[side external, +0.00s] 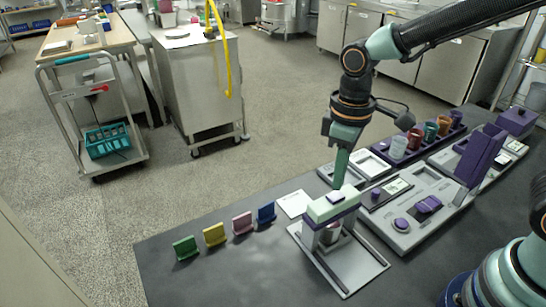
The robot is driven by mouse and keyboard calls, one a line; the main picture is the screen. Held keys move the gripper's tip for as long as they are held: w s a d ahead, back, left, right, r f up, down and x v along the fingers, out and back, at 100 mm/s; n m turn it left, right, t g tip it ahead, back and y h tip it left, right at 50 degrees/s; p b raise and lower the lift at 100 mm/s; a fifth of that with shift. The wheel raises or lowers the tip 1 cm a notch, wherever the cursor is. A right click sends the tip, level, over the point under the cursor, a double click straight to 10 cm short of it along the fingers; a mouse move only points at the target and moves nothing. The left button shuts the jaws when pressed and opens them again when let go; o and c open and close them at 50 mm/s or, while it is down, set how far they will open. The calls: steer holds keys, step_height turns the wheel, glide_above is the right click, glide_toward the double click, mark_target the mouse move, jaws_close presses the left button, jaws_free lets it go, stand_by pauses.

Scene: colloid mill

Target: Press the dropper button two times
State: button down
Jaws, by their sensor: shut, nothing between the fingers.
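The dropper (325,210) is a small stand with a pale green top block and purple trim, on a light base plate at the front of the dark table. A small pale button with a dark edge (336,197) sits on its top. A metal cup (331,233) stands under the block, partly hidden by it. My gripper (338,186) points down with its green fingers shut and empty. Its tips are just above or at the button; I cannot tell whether they touch it.
Green (185,248), yellow (215,235), pink (242,223) and blue (266,213) card holders stand left of the dropper. A control panel with purple knobs (401,224) lies to the right. Several cups (399,147) stand in a rack behind. The front left table is clear.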

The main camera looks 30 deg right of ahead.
mark_target(336, 196)
steer(key=shift+r, duration=2.5)
steer(key=shift+r, duration=1.05)
stand_by(3.0)
steer(key=s+d+r+m+t, duration=0.2)
steer(key=d+m+t, duration=0.3)
steer(key=d, duration=0.6)
steer(key=shift+s+d+m+t, duration=0.3)
steer(key=shift+s+m, duration=0.2)
steer(key=shift+r, duration=0.15)
